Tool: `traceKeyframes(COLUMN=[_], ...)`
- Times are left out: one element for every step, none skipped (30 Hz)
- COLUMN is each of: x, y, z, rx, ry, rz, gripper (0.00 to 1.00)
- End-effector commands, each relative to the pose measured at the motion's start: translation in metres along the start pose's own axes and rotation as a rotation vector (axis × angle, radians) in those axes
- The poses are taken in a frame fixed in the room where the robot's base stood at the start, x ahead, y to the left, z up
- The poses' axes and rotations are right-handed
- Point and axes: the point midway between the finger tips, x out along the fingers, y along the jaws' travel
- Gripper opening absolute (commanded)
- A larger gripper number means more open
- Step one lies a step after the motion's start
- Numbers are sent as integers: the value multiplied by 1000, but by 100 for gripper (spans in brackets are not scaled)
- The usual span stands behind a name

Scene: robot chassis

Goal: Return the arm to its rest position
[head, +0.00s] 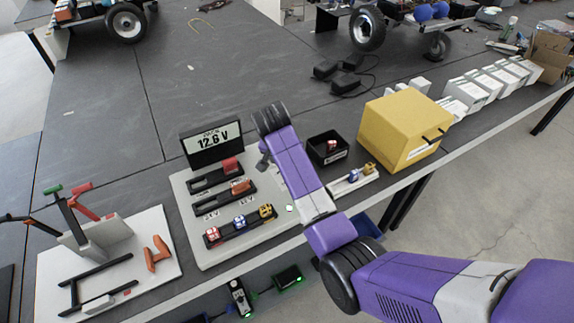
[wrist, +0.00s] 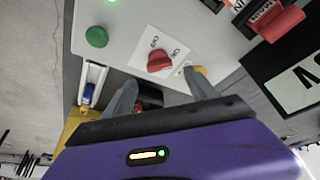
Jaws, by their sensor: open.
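My arm (head: 295,170) reaches from the lower right over the white board (head: 185,190). My gripper (wrist: 162,92) is open and empty in the wrist view, with its two grey fingers spread. In the head view, the wrist hides most of it. A red knob on a white label (wrist: 159,62) lies beyond the fingertips, with a gap that I cannot judge. A green button (wrist: 97,36) is to its left. A yellow part (wrist: 201,71) shows beside the right fingertip.
A display reading 12.6 V (head: 212,143) stands left of my wrist. A black bin (head: 328,147) and yellow box (head: 402,128) stand to the right. A stand with red and green handles (head: 92,245) is at left. The table's middle back is mostly clear.

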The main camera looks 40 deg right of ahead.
Motion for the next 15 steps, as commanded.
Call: traceKeyframes(x=[-6, -9, -12, -14, -15, -17, -17, -18, -18, -18, -18, -18, -18, -18, -18], y=[-1, -1, 0, 0, 0, 0, 0, 0, 0, 0, 0, 0, 0, 0, 0], z=[0, 0, 0, 0, 0, 0, 0, 0, 0, 0, 0, 0, 0, 0, 0], rx=[0, 0, 1, 1, 1, 1, 1, 1, 1, 1, 1, 1, 1, 1, 1], ry=[2, 2, 2, 1, 1, 0, 0, 0, 0, 0, 0, 0, 0, 0, 0], rz=[-2, -2, -2, -1, 0, 0, 0, 0, 0, 0, 0, 0, 0, 0, 0], gripper=[67, 67, 67, 67, 67, 67, 67, 67, 67, 67, 67, 67, 67, 67, 67])
